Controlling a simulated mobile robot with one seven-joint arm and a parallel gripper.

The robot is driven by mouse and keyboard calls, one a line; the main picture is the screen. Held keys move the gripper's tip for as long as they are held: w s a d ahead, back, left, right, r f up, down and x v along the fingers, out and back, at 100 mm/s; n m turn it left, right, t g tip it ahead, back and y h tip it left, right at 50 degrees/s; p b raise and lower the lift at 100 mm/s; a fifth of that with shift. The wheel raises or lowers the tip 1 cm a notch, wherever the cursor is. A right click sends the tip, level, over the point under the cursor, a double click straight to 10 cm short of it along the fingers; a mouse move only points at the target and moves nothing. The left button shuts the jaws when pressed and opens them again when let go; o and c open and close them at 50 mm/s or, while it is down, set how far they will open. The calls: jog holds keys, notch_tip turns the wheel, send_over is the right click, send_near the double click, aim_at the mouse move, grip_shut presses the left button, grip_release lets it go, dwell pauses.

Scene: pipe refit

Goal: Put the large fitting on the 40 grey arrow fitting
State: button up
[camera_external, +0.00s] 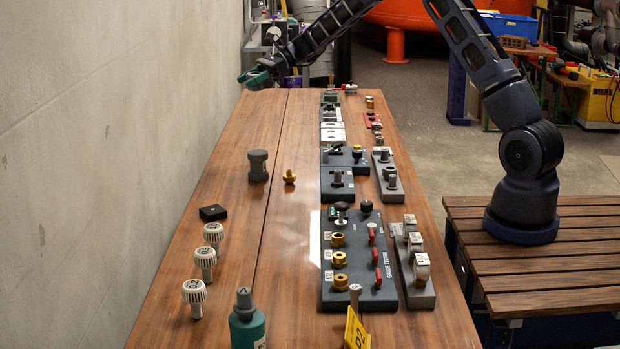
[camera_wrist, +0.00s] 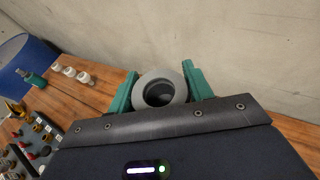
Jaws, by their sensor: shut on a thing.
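My gripper (camera_wrist: 160,88) has green fingers on both sides of a grey round fitting (camera_wrist: 174,78) with a dark hollow centre, and is shut on it. In the external view my gripper (camera_external: 256,77) is at the far left end of the table, and the held fitting cannot be made out. A dark grey spool-shaped fitting (camera_external: 258,166) stands upright on the left of the table, well apart from my gripper. I cannot read a 40 or an arrow on any fitting, so I cannot tell which is the 40 grey arrow fitting.
A gauge tester board (camera_external: 366,296) with brass fittings and red handles lies at the front right. Several white-topped fittings (camera_external: 205,262), a black block (camera_external: 213,212), a brass fitting (camera_external: 290,177) and a green bottle (camera_external: 247,329) stand to the left. A wall (camera_external: 110,140) borders the table's left side.

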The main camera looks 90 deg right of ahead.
aim_at(253, 152)
notch_tip(253, 152, down, 20)
jog(key=shift+r, duration=0.25)
dwell(0.4)
jog(key=shift+f, duration=0.15)
jog(key=o, duration=1)
